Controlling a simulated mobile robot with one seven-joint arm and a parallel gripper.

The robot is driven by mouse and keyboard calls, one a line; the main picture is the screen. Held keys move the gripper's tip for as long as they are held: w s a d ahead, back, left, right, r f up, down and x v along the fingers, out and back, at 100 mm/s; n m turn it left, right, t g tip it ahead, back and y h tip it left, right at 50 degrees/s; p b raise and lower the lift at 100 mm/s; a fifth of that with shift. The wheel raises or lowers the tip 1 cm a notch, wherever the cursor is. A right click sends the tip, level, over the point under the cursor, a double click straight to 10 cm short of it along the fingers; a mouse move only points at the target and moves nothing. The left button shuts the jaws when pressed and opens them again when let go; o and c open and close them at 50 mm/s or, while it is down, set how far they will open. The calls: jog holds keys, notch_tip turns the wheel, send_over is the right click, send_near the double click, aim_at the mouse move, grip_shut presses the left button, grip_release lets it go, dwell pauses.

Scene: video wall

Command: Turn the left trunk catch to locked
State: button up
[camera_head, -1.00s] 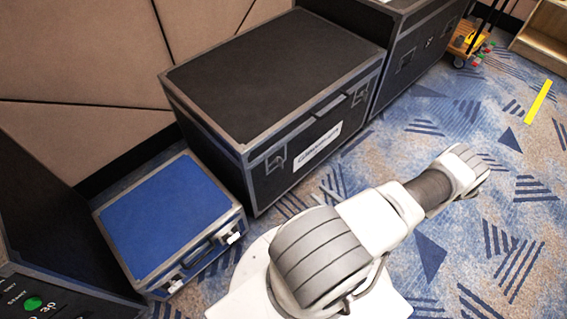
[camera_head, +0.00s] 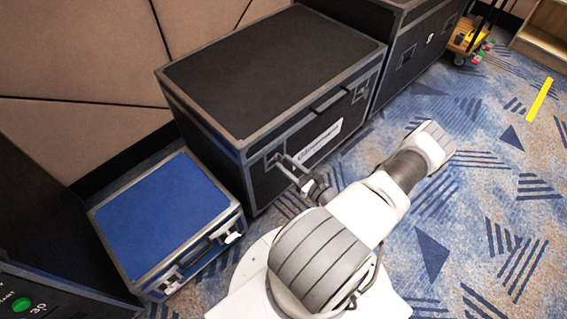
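The large black trunk (camera_head: 275,75) with grey metal edges stands against the wall, its front towards the lower right. Its left catch (camera_head: 272,158) is on the front face, left of the white label, and is partly covered by my gripper. My gripper (camera_head: 286,164) points at this catch from the front, with its fingertips at or just before it. Its fingers are small here, and I cannot tell whether they touch or grip the catch. The right catch (camera_head: 361,90) is clear. The locked or unlocked position of the left catch cannot be read.
A blue case (camera_head: 160,215) with metal edges sits left of the trunk. Another black case (camera_head: 415,45) stands to the right. A wooden trolley (camera_head: 467,40) is at the far right back. Patterned carpet (camera_head: 480,200) lies open on the right.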

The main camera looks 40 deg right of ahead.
jog(key=shift+w, duration=0.85)
grip_shut()
jog(key=shift+m, duration=0.3)
jog(key=m, duration=0.5)
jog(key=m+b, duration=0.1)
jog(key=m, duration=0.5)
jog(key=m+b, duration=0.1)
jog(key=m, duration=0.5)
jog(key=shift+d+f, duration=0.15)
jog(key=shift+f, duration=0.25)
jog(key=shift+m, duration=0.3)
